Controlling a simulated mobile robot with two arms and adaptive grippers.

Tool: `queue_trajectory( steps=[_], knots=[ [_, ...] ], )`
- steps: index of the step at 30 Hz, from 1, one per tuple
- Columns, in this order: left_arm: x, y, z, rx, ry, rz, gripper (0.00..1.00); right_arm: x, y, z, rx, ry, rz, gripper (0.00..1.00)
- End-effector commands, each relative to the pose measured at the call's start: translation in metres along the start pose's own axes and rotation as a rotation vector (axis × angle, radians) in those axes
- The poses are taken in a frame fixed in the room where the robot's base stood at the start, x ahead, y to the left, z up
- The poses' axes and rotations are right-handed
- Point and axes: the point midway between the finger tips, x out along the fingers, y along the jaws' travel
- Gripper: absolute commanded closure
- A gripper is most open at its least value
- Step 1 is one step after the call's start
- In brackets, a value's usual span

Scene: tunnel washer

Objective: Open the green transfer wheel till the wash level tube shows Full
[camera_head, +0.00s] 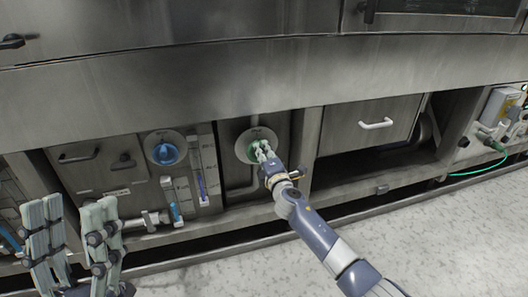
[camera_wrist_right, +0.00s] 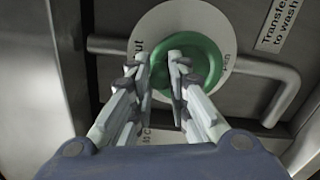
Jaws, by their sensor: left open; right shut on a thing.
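The green transfer wheel (camera_head: 250,148) sits on a round pale plate in the lower panel in the head view. In the right wrist view the wheel (camera_wrist_right: 205,52) is partly covered by my fingers. My right gripper (camera_head: 262,150) is shut on the wheel's hub area; in the right wrist view its fingertips (camera_wrist_right: 168,65) straddle the middle. A narrow level tube (camera_head: 203,188) with blue-purple liquid low in it stands left of the wheel; its marks are too small to read. My left gripper (camera_head: 72,225) is open and empty at the lower left.
A blue wheel (camera_head: 165,152) is on the panel left of the tube. A bent pipe handle (camera_wrist_right: 285,92) runs behind the green wheel. A "Transfer to wash" label (camera_wrist_right: 278,22) is at the upper right. The pale floor (camera_head: 440,240) in front is clear.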

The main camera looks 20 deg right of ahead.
Motion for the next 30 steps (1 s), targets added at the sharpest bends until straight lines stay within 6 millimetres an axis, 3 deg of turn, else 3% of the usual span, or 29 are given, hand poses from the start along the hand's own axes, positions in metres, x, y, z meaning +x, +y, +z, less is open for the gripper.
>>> queue_trajectory(
  steps=[10, 11, 12, 13, 15, 30],
  knots=[
    [0.0, -0.0001, 0.0002, 0.001, -0.001, 0.0, 0.5, -0.0005, -0.0011, -0.003, -0.002, 0.005, -0.001, 1.0],
    [0.0, -0.0001, 0.0002, 0.001, -0.001, 0.0, 0.5, -0.0006, -0.0011, -0.003, -0.002, 0.005, -0.001, 0.81],
    [0.0, -0.0001, 0.0001, 0.001, -0.001, 0.0, 0.5, -0.0006, -0.0011, -0.0031, -0.002, 0.005, -0.001, 0.72],
    [0.0, -0.0001, 0.0001, 0.001, -0.001, 0.0, 0.5, -0.0006, -0.0011, -0.0031, -0.002, 0.005, -0.001, 0.66],
    [0.0, -0.0001, 0.0002, 0.001, -0.002, 0.0, 0.5, -0.0006, -0.0013, -0.0032, -0.002, 0.006, -0.001, 0.62],
    [-0.0007, 0.0, 0.0016, -0.001, -0.005, 0.0, 0.5, -0.0043, -0.0017, -0.0004, -0.003, 0.001, -0.001, 0.62]
  ],
)
